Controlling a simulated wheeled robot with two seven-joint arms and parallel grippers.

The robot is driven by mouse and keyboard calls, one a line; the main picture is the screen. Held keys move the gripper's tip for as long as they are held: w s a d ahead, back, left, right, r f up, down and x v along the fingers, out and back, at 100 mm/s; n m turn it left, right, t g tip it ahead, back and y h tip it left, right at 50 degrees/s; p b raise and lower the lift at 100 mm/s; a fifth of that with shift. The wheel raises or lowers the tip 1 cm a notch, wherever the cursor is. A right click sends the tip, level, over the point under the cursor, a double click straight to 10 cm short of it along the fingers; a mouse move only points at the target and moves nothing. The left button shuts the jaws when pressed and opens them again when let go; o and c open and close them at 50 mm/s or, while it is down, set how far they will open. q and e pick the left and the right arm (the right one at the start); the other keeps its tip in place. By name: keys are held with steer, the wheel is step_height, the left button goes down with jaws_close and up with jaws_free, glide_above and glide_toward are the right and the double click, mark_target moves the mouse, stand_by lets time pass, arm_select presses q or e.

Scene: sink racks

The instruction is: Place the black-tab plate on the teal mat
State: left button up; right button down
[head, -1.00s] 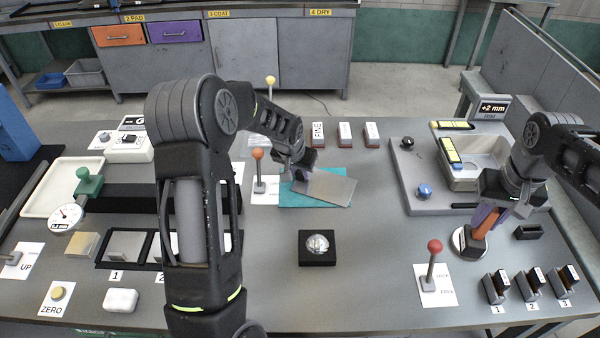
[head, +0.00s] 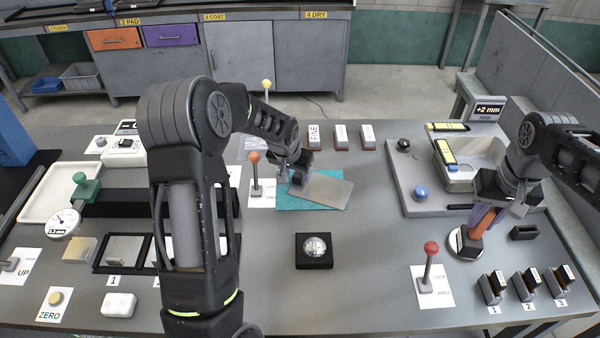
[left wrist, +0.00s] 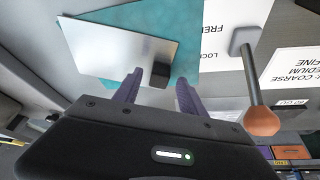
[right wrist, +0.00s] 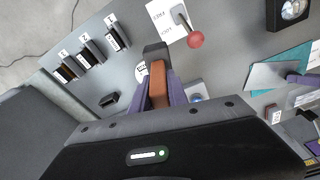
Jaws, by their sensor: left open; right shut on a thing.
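The black-tab plate (head: 323,190) is a flat grey metal sheet. It lies on the teal mat (head: 295,203), turned at an angle and reaching past the mat's right edge in the head view. In the left wrist view the plate (left wrist: 115,50) shows its black tab (left wrist: 160,75) just beyond the fingertips, with the mat (left wrist: 185,35) around it. My left gripper (left wrist: 158,90) is open beside the tab, at the plate's left end. My right gripper (right wrist: 158,88) is shut on an orange handle (head: 483,222) above a round pale base (head: 465,244), at the right.
An orange-knobbed lever (head: 255,172) stands close left of the mat. Labelled blocks (head: 341,136) stand behind it. A black holder with a silver dome (head: 315,247) sits in front. A red-knobbed lever (head: 429,262) and numbered black blocks (head: 527,286) are at front right.

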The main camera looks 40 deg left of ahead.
arm_select(q)
steer(key=v, duration=1.1)
steer(key=shift+p, duration=0.45)
steer(key=shift+s, duration=0.2)
